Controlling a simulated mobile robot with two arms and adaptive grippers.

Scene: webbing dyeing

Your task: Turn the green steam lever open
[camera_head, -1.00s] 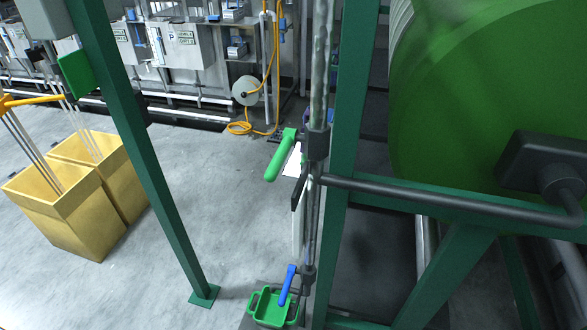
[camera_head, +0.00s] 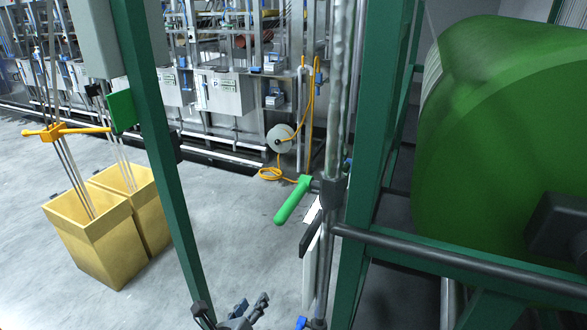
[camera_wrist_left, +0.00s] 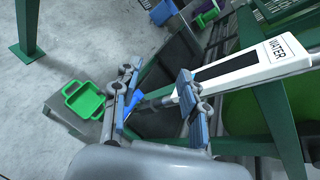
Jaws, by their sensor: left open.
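The green steam lever (camera_head: 293,199) sits on a dark valve on the vertical pipe, in the middle of the head view. Its handle slants down and left from the pipe. My left gripper (camera_head: 252,303) shows at the bottom edge of the head view, lower than the lever and left of the pipe, apart from both. In the left wrist view my left gripper (camera_wrist_left: 156,82) has its two fingers spread with nothing held between them. The green lever is not recognisable in the wrist view. My right gripper is in neither view.
A blue lever (camera_head: 302,322) sits low on the pipe. A white WATER sign (camera_wrist_left: 250,64) and a green tray (camera_wrist_left: 84,100) show in the wrist view. Green frame posts (camera_head: 160,140) and a large green drum (camera_head: 500,130) flank the pipe. Yellow bins (camera_head: 95,240) stand left.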

